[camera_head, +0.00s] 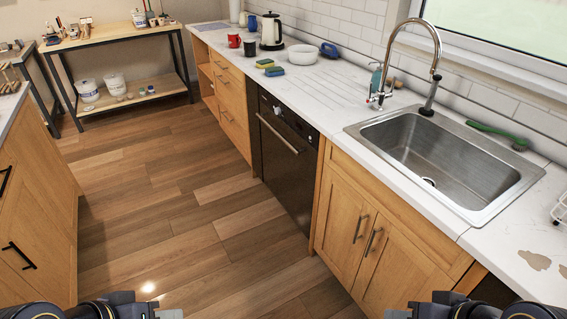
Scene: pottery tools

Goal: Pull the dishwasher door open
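The dishwasher (288,170) is a black built-in unit under the white counter, between wooden cabinets, in the middle of the head view. Its door is upright and looks shut. A long silver bar handle (279,134) runs across the upper part of the door, below a dark control strip. My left gripper (168,314) and my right gripper (398,314) show only in part at the bottom edge of the view. Both are well apart from the door and handle. Their fingers are mostly cut off by the frame, so their opening is hidden.
The wooden floor (175,215) before the dishwasher is clear. A wooden cabinet (35,215) stands at left. A sink cabinet (375,235) with two handles adjoins the dishwasher on the right. The sink (445,155), kettle (272,32), bowl (303,54) and sponges (274,71) are on the counter.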

